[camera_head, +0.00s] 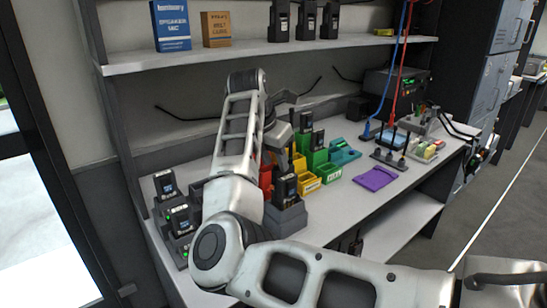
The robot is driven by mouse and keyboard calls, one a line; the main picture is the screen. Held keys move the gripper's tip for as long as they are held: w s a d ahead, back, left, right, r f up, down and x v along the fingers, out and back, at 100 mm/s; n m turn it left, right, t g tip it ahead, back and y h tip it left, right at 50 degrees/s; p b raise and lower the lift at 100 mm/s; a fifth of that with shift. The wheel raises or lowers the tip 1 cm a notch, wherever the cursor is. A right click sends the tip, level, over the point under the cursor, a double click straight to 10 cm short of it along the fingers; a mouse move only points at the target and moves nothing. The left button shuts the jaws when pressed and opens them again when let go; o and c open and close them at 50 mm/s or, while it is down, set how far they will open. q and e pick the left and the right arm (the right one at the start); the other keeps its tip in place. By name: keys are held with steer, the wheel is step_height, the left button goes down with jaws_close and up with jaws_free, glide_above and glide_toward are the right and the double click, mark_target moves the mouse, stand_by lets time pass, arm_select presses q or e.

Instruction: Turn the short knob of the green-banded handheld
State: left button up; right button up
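Several black handhelds stand on the workbench. One handheld (285,187) stands upright in a grey charger (287,217) just right of my forearm. Two more, a handheld (165,184) and another handheld (181,219), stand in chargers at the left end. Others, a handheld (306,121) and a handheld (318,139), stand farther back by the bins. I cannot make out a green band or a short knob on any of them. My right gripper (280,132) points down over the middle of the bench, behind the near handheld. Its fingertips are unclear. My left gripper is not in view.
Yellow, red and green bins (308,184) crowd the bench middle. A shelf (240,52) above holds a blue box (171,25), an orange box (216,29) and several handhelds. My arm hides part of the bench.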

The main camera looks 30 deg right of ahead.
jaws_close()
steer(key=shift+m, duration=0.4)
steer(key=shift+w+m+g, duration=0.2)
steer(key=shift+m+g, duration=0.4)
steer(key=shift+m, duration=0.6)
steer(key=shift+m+g, duration=0.5)
steer(key=shift+m, duration=0.9)
steer(key=shift+w, duration=0.1)
